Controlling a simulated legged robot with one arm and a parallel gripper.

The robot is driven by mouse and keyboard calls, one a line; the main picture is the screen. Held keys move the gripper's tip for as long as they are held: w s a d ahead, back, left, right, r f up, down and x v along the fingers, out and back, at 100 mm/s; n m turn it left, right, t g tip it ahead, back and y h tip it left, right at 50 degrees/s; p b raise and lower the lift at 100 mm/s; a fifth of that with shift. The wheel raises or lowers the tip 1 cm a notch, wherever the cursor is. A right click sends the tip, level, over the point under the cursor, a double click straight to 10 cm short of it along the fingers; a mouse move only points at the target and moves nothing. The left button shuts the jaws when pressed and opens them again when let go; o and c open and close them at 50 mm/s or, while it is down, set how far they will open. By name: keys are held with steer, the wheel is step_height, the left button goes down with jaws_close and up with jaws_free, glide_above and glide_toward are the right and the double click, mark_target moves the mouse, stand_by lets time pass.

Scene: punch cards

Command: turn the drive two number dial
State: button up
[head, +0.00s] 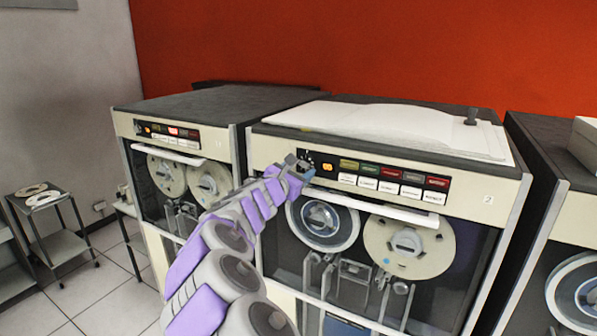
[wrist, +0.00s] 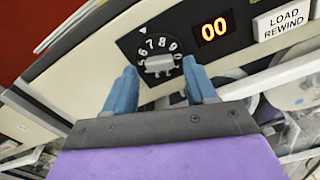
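The number dial (wrist: 158,64) is a black disc with white digits and a light grey grip bar, on the cream panel of the middle tape drive (head: 487,203). My gripper (wrist: 160,85) is open, with blue fingers on the left and right of the dial's lower part. I cannot tell whether the fingers touch the grip bar. In the head view my gripper (head: 298,168) is at the panel's left end and partly hides the dial.
Coloured and white buttons (head: 390,180) lie right of the dial, above a light handle (head: 385,209) and tape reels (head: 408,246). Another drive (head: 175,131) stands left and a third (head: 560,225) right. Paper (head: 390,122) covers the middle drive's top.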

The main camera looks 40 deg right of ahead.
steer(key=shift+s+r, duration=0.15)
steer(key=shift+a, duration=0.1)
steer(key=b+v, duration=0.3)
steer(key=v, duration=1.4)
steer(key=shift+a, duration=0.2)
